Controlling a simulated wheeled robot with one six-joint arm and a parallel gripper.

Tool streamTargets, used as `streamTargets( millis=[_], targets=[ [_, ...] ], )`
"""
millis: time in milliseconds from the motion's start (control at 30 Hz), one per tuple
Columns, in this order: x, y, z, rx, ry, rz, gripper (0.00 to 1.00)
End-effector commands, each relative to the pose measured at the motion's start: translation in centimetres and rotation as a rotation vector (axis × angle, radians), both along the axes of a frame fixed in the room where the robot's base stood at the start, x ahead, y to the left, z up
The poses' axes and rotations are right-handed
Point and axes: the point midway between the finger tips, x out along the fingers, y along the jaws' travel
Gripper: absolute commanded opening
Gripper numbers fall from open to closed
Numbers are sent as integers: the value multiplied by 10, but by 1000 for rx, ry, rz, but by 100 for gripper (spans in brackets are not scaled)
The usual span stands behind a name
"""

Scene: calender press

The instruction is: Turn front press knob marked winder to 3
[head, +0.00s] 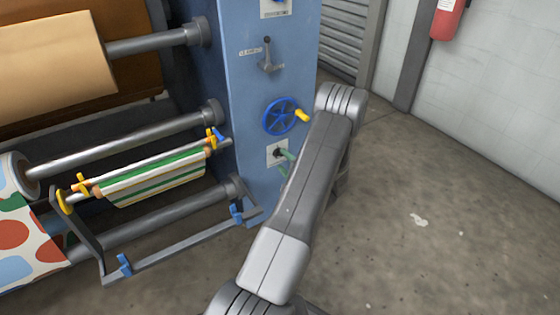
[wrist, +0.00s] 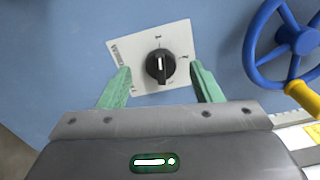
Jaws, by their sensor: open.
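A black knob (wrist: 160,67) with a white pointer line sits on a white plate (wrist: 178,36) fixed to the blue press front. In the wrist view the pointer line stands nearly upright, toward a small mark at the plate's top edge. Another mark is at the right; the marks and side lettering are too small to read surely. My gripper (wrist: 160,65) is open, its green fingers on either side of the knob, with gaps visible. In the head view the knob plate (head: 271,155) shows low on the press front, and my arm hides most of the gripper.
A blue handwheel (head: 279,116) with a yellow handle (head: 302,115) is just above the plate. A lever (head: 266,55) is higher up. Rollers and a striped cloth (head: 155,178) are at the left. Open concrete floor (head: 440,200) lies at the right.

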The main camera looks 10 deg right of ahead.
Motion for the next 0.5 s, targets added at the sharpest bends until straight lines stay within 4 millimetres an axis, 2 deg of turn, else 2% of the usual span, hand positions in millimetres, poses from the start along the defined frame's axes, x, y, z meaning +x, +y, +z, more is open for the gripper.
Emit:
streamTargets(
  millis=[100, 200, 500],
  targets=[
    [16, 6, -1, -1, -1, 1, 58],
    [24, 9, -1, -1, -1, 1, 58],
    [30, 11, 0, 0, 1, -1, 58]
  ],
)
